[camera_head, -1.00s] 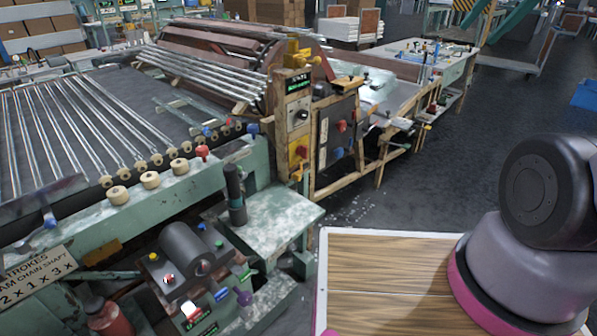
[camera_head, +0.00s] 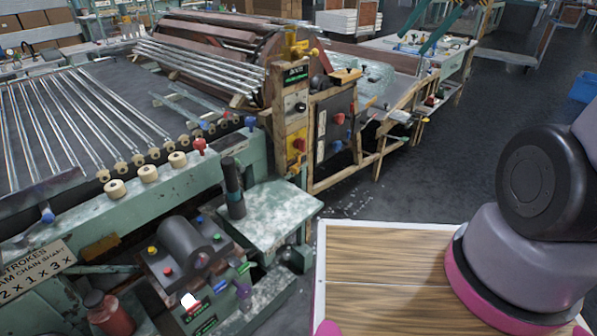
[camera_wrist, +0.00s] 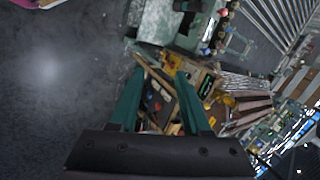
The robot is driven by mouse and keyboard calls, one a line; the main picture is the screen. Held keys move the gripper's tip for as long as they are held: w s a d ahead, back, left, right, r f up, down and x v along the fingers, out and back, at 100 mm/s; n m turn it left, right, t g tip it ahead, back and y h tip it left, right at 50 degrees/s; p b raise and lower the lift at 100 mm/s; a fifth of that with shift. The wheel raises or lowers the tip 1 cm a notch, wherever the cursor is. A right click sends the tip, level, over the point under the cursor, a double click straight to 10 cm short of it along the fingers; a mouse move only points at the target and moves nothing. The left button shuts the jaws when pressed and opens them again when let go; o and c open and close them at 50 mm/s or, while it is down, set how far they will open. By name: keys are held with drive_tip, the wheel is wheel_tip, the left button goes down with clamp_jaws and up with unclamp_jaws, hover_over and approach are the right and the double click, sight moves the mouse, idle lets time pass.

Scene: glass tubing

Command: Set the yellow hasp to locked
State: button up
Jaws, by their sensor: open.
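Yellow parts show on the wooden control post (camera_head: 290,120) in the head view. A yellow plate (camera_head: 297,146) with a red knob sits low on its face, with a small yellow piece (camera_head: 297,167) just below. More yellow hardware (camera_head: 296,47) is on top of the post. I cannot tell for sure which is the hasp, or how it is set. My gripper (camera_wrist: 158,72) shows in the wrist view with two teal fingers spread apart, empty, aimed towards the post and the dark panel (camera_wrist: 158,102). The post's yellow parts (camera_wrist: 172,61) look small beyond the fingertips.
A dark panel (camera_head: 338,130) with red and blue knobs stands beside the post. A green machine bed with glass rods (camera_head: 60,125) lies left, and a pale green table (camera_head: 265,208) stands in front. Open floor (camera_head: 425,180) lies to the right.

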sight(298, 170)
drive_tip(key=w+a+f+m+g+y, duration=0.2)
drive_tip(key=w+a+f+m+y, duration=0.3)
drive_tip(key=w+a+f, duration=0.5)
drive_tip(key=w+a+f+m+g+y, duration=0.1)
drive_tip(key=w+a+f+m+y, duration=0.2)
drive_tip(key=w+a+f+y, duration=0.55)
wheel_tip(298, 170, down, 35)
drive_tip(key=w+d+m+t+h, duration=0.2)
drive_tip(key=m+t+h, duration=0.3)
drive_tip(key=m+t, duration=0.75)
drive_tip(key=shift+m+g, duration=0.25)
drive_tip(key=shift+g, duration=0.2)
drive_tip(key=x, duration=1)
drive_tip(key=shift+w, duration=0.35)
clamp_jaws()
